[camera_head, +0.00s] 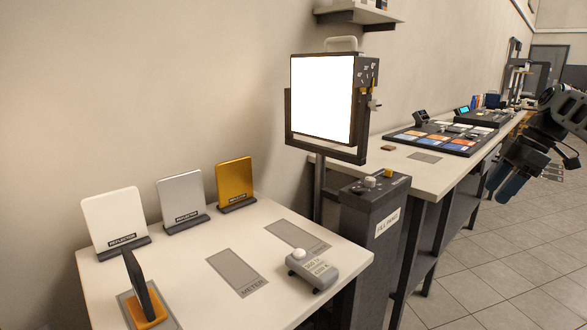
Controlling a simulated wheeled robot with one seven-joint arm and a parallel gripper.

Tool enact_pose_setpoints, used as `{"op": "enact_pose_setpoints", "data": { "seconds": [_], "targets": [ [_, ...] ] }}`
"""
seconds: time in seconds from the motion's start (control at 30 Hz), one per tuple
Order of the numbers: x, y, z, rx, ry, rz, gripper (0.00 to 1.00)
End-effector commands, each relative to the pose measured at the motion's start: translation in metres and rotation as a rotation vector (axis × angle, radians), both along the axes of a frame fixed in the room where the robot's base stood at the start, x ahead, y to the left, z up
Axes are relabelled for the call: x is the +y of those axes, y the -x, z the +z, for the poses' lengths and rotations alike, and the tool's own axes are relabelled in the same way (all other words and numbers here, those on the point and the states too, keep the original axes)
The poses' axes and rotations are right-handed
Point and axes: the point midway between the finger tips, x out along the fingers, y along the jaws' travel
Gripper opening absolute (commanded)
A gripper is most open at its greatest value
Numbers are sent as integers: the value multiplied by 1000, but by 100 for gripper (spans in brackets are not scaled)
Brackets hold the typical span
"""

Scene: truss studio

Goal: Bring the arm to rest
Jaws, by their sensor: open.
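My arm shows at the right edge, and its dark gripper (502,187) hangs tilted downward over the tiled floor, to the right of the benches. The two dark bluish fingers look apart, and nothing shows between them. The gripper is clear of the bench tops. Part of the arm is cut off by the picture's right edge.
The near table (190,262) holds white (112,220), silver (181,196) and gold (235,182) reflector panels and a grey meter (312,271). A lit panel (321,99) stands behind a fill panel box (374,232). The far bench (405,160) carries a control board (443,137). Floor (490,265) is free at right.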

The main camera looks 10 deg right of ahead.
Motion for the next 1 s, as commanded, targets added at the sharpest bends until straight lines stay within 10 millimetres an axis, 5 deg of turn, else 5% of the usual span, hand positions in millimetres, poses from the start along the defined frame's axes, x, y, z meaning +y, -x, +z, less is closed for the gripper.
{"op": "enact_pose_setpoints", "data": {
  "seconds": [0.27, 0.57, 0.77, 1.0],
  "targets": [
    [15, -11, -38, -8, 9, -26, 60],
    [44, -24, -111, -29, 24, -88, 60],
    [85, -27, -194, -64, 33, -169, 60],
    [148, -8, -297, -131, 25, -302, 60]
  ]
}}
